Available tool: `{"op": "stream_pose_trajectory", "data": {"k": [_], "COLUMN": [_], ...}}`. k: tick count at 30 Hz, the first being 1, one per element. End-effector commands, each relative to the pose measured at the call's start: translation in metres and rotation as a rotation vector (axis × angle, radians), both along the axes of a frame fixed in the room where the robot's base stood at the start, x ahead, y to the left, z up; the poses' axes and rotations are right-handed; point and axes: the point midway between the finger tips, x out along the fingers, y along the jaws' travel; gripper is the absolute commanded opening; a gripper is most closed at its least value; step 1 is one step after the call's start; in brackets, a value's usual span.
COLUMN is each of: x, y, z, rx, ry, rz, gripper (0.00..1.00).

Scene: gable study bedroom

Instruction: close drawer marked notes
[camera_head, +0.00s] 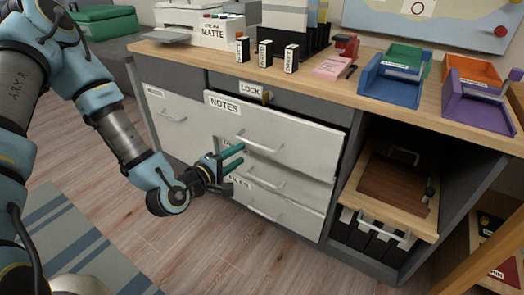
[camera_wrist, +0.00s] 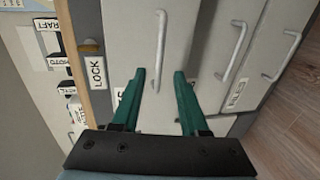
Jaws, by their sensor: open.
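The notes drawer (camera_head: 285,133) is the top pale front of the middle stack, with a NOTES label (camera_head: 225,105) and a bar handle (camera_head: 258,144). My gripper (camera_head: 243,155) is open and empty before the stack, near the lower part of this drawer. In the wrist view the green fingers (camera_wrist: 158,76) are spread; one partly hides the label. Contact with the front cannot be told.
A LOCK label (camera_head: 250,89) and a knob sit above the drawer. Two more drawers lie below. At right a wooden pull-out tray (camera_head: 395,190) projects. The desk top (camera_head: 320,85) holds boxes and coloured trays. The floor (camera_head: 190,225) in front is clear.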

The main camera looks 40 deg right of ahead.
Motion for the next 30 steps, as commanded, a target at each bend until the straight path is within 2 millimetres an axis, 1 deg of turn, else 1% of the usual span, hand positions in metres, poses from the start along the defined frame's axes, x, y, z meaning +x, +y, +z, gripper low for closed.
{"op": "stream_pose_trajectory", "data": {"k": [1,9,12,15,19,27,29,30], "x": [0.001,0.014,0.017,0.02,0.022,0.022,0.022,0.022], "y": [-0.009,-0.057,-0.071,-0.08,-0.086,-0.087,-0.087,-0.087], "z": [-0.001,-0.011,-0.015,-0.017,-0.018,-0.018,-0.018,-0.018], "rx": [-0.002,-0.002,-0.001,0.0,0.0,0.001,0.001,0.001], "ry": [-0.002,-0.004,-0.004,-0.002,-0.003,-0.002,-0.002,-0.002], "rz": [-0.002,-0.004,-0.005,-0.005,-0.004,-0.004,-0.004,-0.004], "gripper": [0.44,0.44,0.44,0.44,0.44,0.44,0.38,0.34]}}
